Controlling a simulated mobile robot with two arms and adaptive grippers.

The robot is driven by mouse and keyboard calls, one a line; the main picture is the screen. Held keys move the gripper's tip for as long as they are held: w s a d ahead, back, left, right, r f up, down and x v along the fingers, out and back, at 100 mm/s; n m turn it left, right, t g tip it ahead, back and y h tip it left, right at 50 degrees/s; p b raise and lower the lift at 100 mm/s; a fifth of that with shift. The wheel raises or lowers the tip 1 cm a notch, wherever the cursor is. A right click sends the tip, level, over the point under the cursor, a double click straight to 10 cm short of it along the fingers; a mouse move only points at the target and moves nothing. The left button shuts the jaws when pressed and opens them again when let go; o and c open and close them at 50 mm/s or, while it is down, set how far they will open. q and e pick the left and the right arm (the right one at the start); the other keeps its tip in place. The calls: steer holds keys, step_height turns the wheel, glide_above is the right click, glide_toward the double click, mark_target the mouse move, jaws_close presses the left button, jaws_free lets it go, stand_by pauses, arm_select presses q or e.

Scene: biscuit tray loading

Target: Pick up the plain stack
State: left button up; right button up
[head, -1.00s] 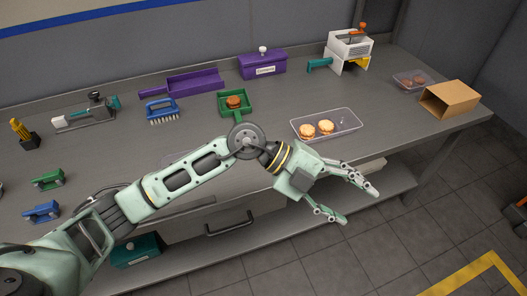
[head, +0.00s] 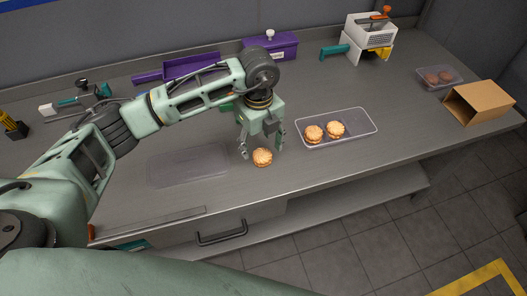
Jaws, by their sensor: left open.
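A pale golden biscuit stack (head: 262,158), which looks like the plain stack, sits on the grey bench near its front edge. My left gripper (head: 262,148) points down over it, open, with one finger to each side. I cannot tell whether the fingers touch it. Two more golden stacks, one on the left (head: 313,133) and one on the right (head: 335,129), stand in a clear tray (head: 362,124) to the right; the tray's right end is empty. My right gripper is not in view.
A flat clear sheet or lid (head: 188,165) lies left of the gripper. Behind are a purple scoop tray (head: 190,68), a purple box (head: 270,46) and a white device (head: 368,35). A clear tub (head: 440,76) with dark biscuits and a cardboard box (head: 478,103) stand at right.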

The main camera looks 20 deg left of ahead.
mark_target(261, 155)
arm_select(q)
steer(key=shift+s+f, duration=0.1)
steer(key=shift+f, duration=0.4)
steer(key=f, duration=0.1)
steer(key=f+p, duration=0.1)
steer(key=f, duration=0.1)
steer(key=shift+w+d, duration=0.15)
steer(key=shift+w, duration=0.1)
steer(key=shift+f, duration=0.8)
steer(key=shift+w, duration=0.1)
steer(key=c, duration=0.8)
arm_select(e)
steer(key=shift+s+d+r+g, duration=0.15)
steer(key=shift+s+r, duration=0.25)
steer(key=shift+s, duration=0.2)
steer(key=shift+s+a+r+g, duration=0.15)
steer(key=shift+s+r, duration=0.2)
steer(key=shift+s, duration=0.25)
